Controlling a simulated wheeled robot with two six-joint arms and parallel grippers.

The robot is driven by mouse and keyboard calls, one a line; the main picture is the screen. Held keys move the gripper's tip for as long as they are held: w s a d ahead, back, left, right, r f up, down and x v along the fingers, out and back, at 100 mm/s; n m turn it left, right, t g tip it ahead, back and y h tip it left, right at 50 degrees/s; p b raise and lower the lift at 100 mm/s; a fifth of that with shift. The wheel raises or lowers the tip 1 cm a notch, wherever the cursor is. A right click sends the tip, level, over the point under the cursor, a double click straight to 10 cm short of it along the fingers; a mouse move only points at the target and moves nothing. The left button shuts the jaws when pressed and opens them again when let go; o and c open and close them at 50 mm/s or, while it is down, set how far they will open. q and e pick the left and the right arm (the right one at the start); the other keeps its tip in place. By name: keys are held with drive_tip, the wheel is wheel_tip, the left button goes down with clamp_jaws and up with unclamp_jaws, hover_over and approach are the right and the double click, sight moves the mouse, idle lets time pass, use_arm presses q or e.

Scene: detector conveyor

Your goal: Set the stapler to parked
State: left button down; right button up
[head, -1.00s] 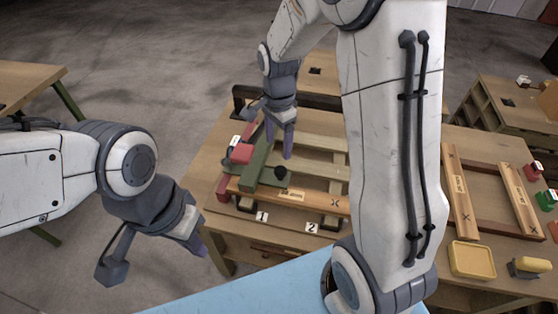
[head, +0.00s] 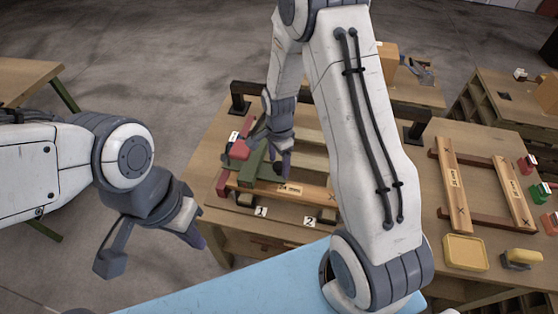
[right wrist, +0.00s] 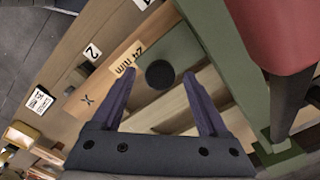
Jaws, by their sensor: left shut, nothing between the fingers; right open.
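A red block (head: 238,150) and a green bar (head: 246,176) sit at the left of the wooden frame on the middle bench; I take them for the stapler, but cannot be sure. The red part (right wrist: 284,30) and green bar (right wrist: 222,60) also show in the right wrist view. A round black knob (right wrist: 160,74) beside the green bar lies between the open fingers of my right gripper (head: 281,166) in that view; I see no clear contact. My left gripper (head: 197,240) is shut and empty, apart from the bench at lower left.
Number cards 1 (head: 261,212) and 2 (head: 310,221) mark the bench front. A second wooden frame (head: 450,180), a yellow tray (head: 465,252) and small red and green blocks stand on the right. My right arm hides part of the bench.

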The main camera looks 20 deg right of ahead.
clamp_jaws()
idle(1.4)
